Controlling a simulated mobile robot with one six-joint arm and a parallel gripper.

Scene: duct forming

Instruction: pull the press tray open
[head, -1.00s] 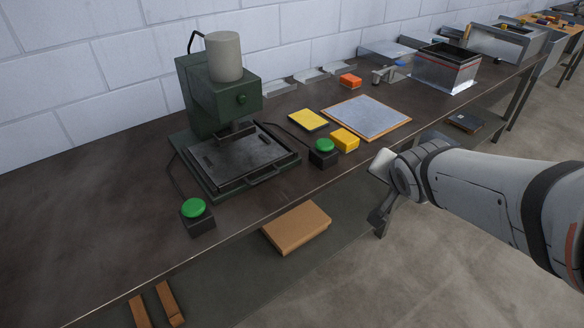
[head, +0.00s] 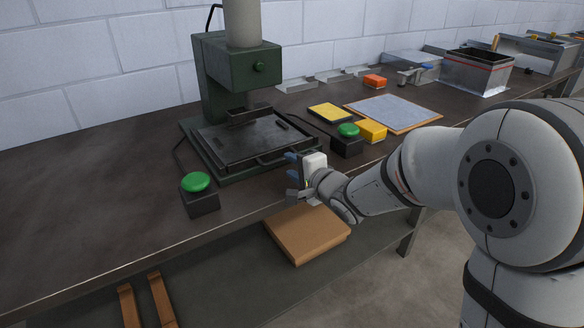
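The green press (head: 232,75) stands on the bench against the wall. Its dark flat press tray (head: 243,143) lies at its base under the ram, with a bar handle (head: 272,160) along the front right edge. My gripper (head: 290,169) is in front of the tray, near the right end of the handle and beside the bench's front edge. Its two blue-tipped fingers appear apart, with nothing seen between them. I cannot tell whether a finger touches the handle.
Green push buttons stand left (head: 195,182) and right (head: 348,131) of the tray. A yellow block (head: 371,130), a yellow pad (head: 331,113) and a grey sheet (head: 394,112) lie to the right. A cardboard-coloured box (head: 307,232) sits on the lower shelf.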

